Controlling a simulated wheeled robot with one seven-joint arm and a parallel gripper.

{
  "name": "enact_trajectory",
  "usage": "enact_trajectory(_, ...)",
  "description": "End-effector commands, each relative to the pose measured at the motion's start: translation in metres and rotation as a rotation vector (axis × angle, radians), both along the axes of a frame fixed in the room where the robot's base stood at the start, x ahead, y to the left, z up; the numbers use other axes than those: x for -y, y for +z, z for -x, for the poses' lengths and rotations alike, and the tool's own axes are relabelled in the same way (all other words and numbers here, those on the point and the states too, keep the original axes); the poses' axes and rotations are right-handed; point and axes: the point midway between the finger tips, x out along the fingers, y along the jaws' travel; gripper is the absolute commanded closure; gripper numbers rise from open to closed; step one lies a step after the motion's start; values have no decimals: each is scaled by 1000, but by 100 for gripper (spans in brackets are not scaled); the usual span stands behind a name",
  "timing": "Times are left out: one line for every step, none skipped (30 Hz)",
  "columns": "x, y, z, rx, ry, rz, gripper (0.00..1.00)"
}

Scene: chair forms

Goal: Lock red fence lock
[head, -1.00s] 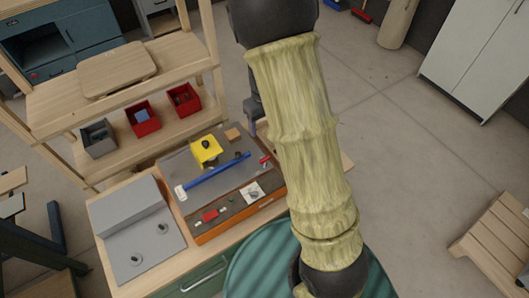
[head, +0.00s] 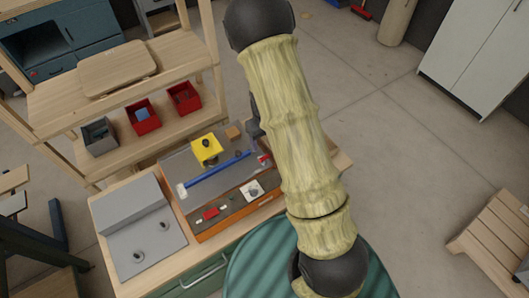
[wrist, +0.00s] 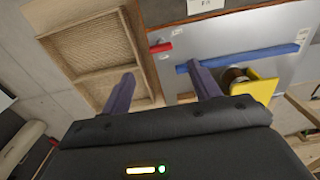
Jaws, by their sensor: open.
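A small red piece, apparently the red fence lock (head: 264,159), sits near the right end of the blue fence bar (head: 218,174) on the grey machine top. In the wrist view, the red lock (wrist: 160,47) lies beyond and roughly between my fingertips, near the end of the blue bar (wrist: 250,57). My gripper (wrist: 162,85) is open, with nothing between its two purple fingers, and apart from the lock. In the head view my arm hides most of the gripper.
A yellow guard (head: 206,148) with a dark knob stands behind the blue bar. A red switch (head: 211,213) and a white label are on the brown front strip. A grey plate (head: 140,230) lies left. A wooden shelf (head: 60,105) with bins stands behind.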

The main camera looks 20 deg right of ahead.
Motion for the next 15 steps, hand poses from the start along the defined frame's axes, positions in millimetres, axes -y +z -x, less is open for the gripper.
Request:
enact_trajectory(0,-8,1,-4,-1,-1,38)
enact_trajectory(0,-12,1,-4,0,0,38)
enact_trajectory(0,-18,1,-4,0,-1,38)
enact_trajectory(-1,-23,1,-3,-1,-1,38)
enact_trajectory(-1,-28,1,-4,0,-1,38)
enact_trajectory(-1,-34,1,-4,1,-1,38)
enact_trajectory(-1,-38,1,-4,0,0,38)
enact_trajectory(-1,-42,1,-4,1,-1,38)
enact_trajectory(-1,-48,1,-4,2,-1,38)
enact_trajectory(-1,-52,1,-4,1,-1,38)
enact_trajectory(-1,-57,1,-4,0,-1,38)
enact_trajectory(-1,-62,1,-3,0,-1,38)
enact_trajectory(-1,-66,1,-3,2,-1,38)
enact_trajectory(-1,-70,1,-3,2,-1,38)
enact_trajectory(-1,-74,0,-2,0,0,38)
